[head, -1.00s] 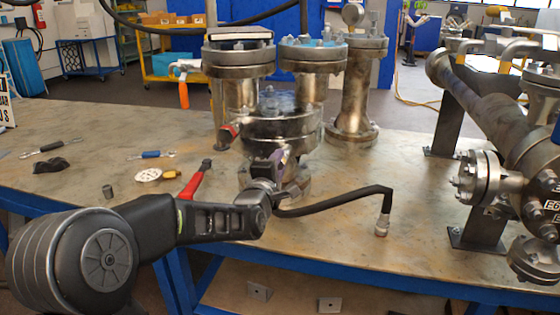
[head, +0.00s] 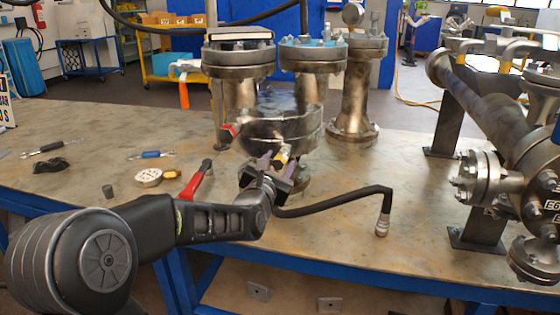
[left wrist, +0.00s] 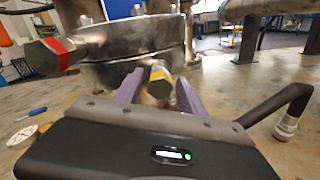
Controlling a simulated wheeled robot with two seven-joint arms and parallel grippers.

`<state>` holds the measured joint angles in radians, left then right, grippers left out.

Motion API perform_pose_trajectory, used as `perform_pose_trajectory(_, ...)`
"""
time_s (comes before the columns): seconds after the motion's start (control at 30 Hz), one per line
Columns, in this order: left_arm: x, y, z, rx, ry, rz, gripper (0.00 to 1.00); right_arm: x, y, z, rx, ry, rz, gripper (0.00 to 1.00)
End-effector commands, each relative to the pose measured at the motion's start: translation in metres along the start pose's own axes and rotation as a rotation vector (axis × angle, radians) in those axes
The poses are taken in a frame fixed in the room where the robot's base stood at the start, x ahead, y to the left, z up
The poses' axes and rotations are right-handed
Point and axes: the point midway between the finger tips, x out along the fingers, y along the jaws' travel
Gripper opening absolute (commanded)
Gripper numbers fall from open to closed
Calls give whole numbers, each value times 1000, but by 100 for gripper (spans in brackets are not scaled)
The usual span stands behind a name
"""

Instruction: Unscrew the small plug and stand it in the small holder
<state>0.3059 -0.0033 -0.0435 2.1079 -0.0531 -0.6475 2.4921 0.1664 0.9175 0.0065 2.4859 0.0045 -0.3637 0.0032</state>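A small plug with a yellow band (head: 281,157) sticks out from the side of the metal flanged vessel (head: 285,128). It also shows in the left wrist view (left wrist: 160,80). A larger-looking plug with a red band (head: 228,132) sticks out to its left. My left gripper (head: 277,168) is at the yellow-banded plug, its purple fingers spread on either side. In the left wrist view, gaps seem to show between plug and fingers. A small grey cylinder (head: 108,191) stands on the table at the left; I cannot tell if it is the small holder. My right gripper is not in view.
A black bent pipe with a silver end (head: 382,225) extends right of my left gripper. A white disc (head: 148,177), a red-handled tool (head: 197,180) and a blue-handled tool (head: 151,155) lie left. Flanged pipework (head: 482,182) stands right. The table front centre is fairly clear.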

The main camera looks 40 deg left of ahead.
Motion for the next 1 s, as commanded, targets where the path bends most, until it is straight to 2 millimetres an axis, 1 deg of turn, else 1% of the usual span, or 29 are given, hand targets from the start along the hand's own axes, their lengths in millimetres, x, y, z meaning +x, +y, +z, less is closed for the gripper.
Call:
perform_pose_trajectory(0.3, -1, 0, 0, 1, 1, -1, 52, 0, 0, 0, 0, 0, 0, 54)
perform_pose_trajectory(0.43, -8, 0, 0, 1, 0, 0, 52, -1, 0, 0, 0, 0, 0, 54)
perform_pose_trajectory(0.57, -25, 0, 1, 1, -1, 0, 52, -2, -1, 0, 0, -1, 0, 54)
perform_pose_trajectory(0.8, -64, 0, 1, 2, -1, 0, 52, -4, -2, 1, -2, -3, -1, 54)
perform_pose_trajectory(0.9, -74, 0, 1, 2, -1, 0, 52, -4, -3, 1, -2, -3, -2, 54)
perform_pose_trajectory(1.0, -78, 0, 0, 1, -1, 0, 52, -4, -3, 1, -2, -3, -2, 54)
